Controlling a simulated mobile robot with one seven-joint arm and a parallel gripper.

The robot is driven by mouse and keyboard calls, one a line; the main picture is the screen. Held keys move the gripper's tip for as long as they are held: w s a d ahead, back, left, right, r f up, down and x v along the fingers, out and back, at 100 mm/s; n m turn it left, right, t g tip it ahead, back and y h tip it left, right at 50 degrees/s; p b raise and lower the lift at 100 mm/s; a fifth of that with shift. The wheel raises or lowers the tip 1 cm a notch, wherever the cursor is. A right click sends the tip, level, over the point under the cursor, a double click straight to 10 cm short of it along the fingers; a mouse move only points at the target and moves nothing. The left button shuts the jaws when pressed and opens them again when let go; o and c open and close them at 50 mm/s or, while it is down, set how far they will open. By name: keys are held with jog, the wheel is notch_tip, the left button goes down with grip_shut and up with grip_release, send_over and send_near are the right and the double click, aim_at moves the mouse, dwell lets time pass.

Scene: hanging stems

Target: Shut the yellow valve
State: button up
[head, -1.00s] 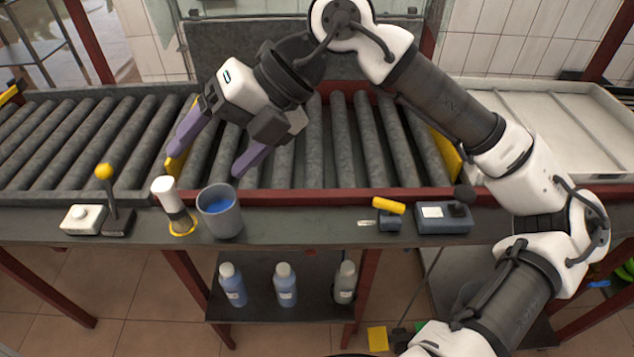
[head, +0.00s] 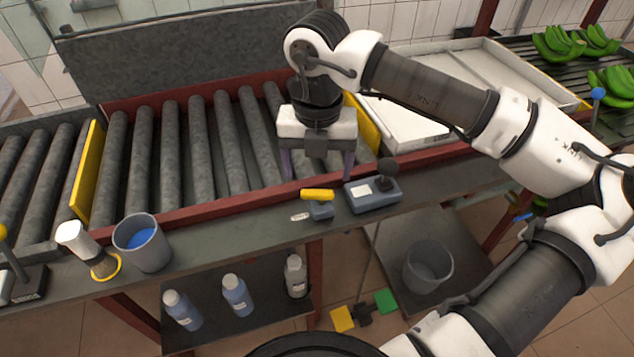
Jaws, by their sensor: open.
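The yellow valve has a yellow bar handle (head: 317,194) on a small blue-grey body (head: 320,210). It sits on the dark front ledge of the conveyor, with a small white label to its left. The handle lies roughly along the ledge. My gripper (head: 317,178) points down just behind the valve, over the conveyor's front rail. Its two purple fingers are spread wide and nothing shows between them. The fingers are apart from the handle in this view; their exact height above the rail is hard to tell.
A grey-blue box with a black knob (head: 373,192) stands close right of the valve. A grey cup with blue contents (head: 142,242) and a white-handled brush (head: 88,250) stand left on the ledge. Bottles (head: 237,295) are on the shelf below. The ledge between cup and valve is clear.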

aim_at(318, 193)
notch_tip(318, 193, down, 6)
jog(key=shift+r+p, duration=0.15)
jog(key=shift+p, duration=0.2)
jog(key=c, duration=1)
jog(key=shift+f+n+b, duration=0.3)
jog(key=shift+n+b, duration=0.2)
jog(key=shift+b, duration=0.7)
jog(key=shift+n+b, duration=0.4)
jog(key=shift+b, duration=0.25)
jog(key=shift+s+r+n+b, duration=0.15)
jog(key=shift+n+b, duration=0.95)
jog(key=shift+r, duration=0.2)
jog(key=o, duration=1)
